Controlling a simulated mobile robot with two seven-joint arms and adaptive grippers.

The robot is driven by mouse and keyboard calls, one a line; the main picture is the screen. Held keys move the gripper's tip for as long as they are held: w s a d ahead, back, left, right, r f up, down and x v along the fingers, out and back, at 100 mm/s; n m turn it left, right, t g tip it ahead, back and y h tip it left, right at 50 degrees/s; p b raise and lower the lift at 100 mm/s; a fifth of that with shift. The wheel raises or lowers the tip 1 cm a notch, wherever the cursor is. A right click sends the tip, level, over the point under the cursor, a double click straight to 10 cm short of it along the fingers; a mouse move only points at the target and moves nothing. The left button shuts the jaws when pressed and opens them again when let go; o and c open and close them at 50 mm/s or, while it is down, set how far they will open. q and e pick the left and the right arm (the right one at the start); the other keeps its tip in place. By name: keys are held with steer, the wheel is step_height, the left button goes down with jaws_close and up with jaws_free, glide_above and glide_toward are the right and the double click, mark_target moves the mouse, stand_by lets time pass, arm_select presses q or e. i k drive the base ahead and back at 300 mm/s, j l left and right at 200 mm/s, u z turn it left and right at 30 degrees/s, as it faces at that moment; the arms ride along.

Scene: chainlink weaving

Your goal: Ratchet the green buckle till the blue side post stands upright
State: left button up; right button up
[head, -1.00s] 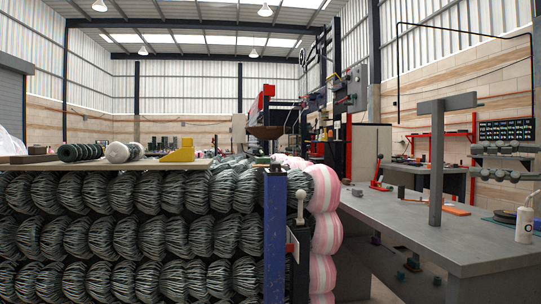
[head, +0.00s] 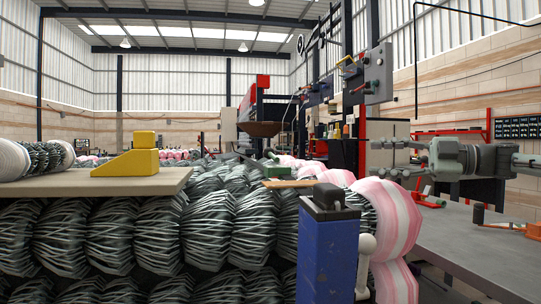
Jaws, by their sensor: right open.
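The blue side post (head: 327,258) stands at the lower centre right, in front of the stacked rolls. It looks about upright from here, and its lower end is out of frame. A dark block with a raised grip (head: 328,202) sits on its top. A pale ball-ended lever (head: 366,247) stands close to its right side. My right gripper (head: 385,160) comes in from the right, above the bench and to the right of the post. Its fingers are apart and empty, pointing left. My left gripper is not in view.
Dark wire-mesh rolls (head: 190,232) fill the lower left, with pink-and-white rolls (head: 388,215) right of the post. A board (head: 95,183) on the rolls bears a yellow block (head: 130,160).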

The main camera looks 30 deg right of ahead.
mark_target(269, 153)
steer(key=i+j, duration=0.2)
steer(key=i, duration=0.25)
steer(key=i+j+u, duration=0.1)
steer(key=i, duration=0.3)
steer(key=j, duration=0.1)
